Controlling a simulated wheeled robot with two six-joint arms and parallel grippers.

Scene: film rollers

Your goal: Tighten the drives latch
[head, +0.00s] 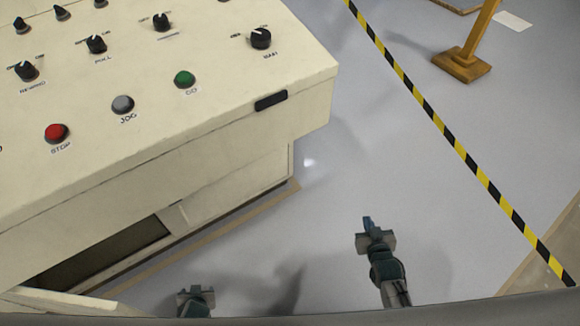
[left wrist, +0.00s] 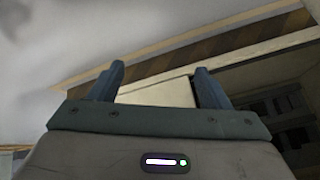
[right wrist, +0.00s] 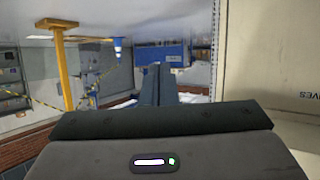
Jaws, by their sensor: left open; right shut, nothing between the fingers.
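My right gripper (head: 369,224) is shut and empty, in the air over the grey floor to the right of the cream console (head: 120,195). In the right wrist view its closed fingers (right wrist: 158,82) have nothing between them. A cream panel (right wrist: 265,60) fills the right of that view, with part of a label (right wrist: 313,95) that ends in "IVES". No latch can be made out there. My left gripper (head: 195,290) is low at the bottom of the head view, partly cut off. In the left wrist view its fingers (left wrist: 158,88) are apart and empty.
The console top carries a red STOP button (head: 56,133), a grey button (head: 122,104), a green button (head: 184,79) and several black knobs. A dark opening (left wrist: 285,95) shows at the right of the left wrist view. Yellow-black tape (head: 455,145) crosses the floor. A yellow post (head: 470,55) stands beyond.

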